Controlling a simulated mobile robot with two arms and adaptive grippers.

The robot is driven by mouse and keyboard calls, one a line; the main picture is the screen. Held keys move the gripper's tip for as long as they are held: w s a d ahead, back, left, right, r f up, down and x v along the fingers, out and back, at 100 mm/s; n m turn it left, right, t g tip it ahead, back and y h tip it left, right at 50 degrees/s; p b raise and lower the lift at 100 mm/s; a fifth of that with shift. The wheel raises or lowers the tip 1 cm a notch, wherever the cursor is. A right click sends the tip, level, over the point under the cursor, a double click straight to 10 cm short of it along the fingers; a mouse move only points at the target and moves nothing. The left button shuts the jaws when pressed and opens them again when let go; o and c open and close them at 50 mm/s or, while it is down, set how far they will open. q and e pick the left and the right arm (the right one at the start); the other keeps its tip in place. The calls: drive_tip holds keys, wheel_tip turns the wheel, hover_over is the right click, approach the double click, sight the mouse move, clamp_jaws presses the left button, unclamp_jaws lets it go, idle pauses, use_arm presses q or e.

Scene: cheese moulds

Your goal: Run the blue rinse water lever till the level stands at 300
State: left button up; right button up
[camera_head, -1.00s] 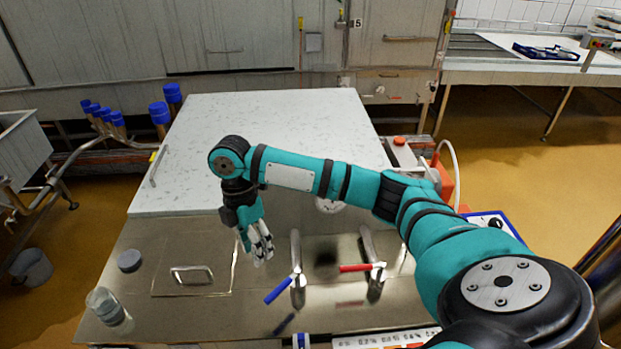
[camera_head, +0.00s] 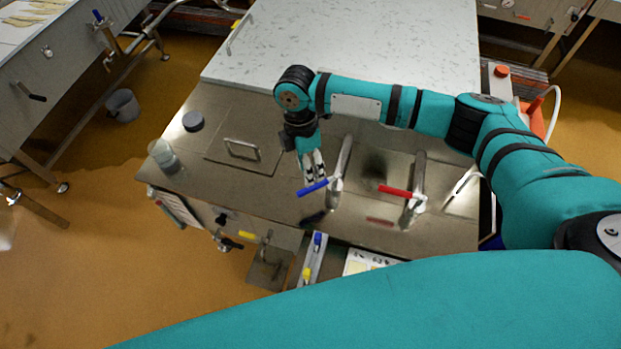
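The blue lever (camera_head: 312,187) sits on a metal tap (camera_head: 342,165) on the steel worktop (camera_head: 270,190), its handle pointing left and slightly toward me. A red lever (camera_head: 395,191) sits on a second tap (camera_head: 416,180) to its right. My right gripper (camera_head: 314,178) points down just behind the blue handle. Its fingertips are close to the handle; I cannot tell whether they touch it. The fingers lie close together and their opening is unclear. My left gripper is out of view. No readable water level or 300 mark shows.
A clear jar (camera_head: 164,157) and a grey puck (camera_head: 193,121) stand at the worktop's left. A lid with a handle (camera_head: 243,148) lies flat there. A white speckled slab (camera_head: 340,45) is behind. Small valves (camera_head: 228,241) hang below the front edge. My own teal link covers the bottom foreground.

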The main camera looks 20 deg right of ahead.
drive_tip(key=f, duration=0.4)
drive_tip(key=shift+s+f+p, duration=0.1)
drive_tip(key=shift+s+p, duration=0.25)
drive_tip(key=shift+s, duration=0.05)
drive_tip(key=shift+s+f, duration=0.15)
drive_tip(key=shift+f, duration=0.6)
drive_tip(key=c, duration=0.8)
clamp_jaws()
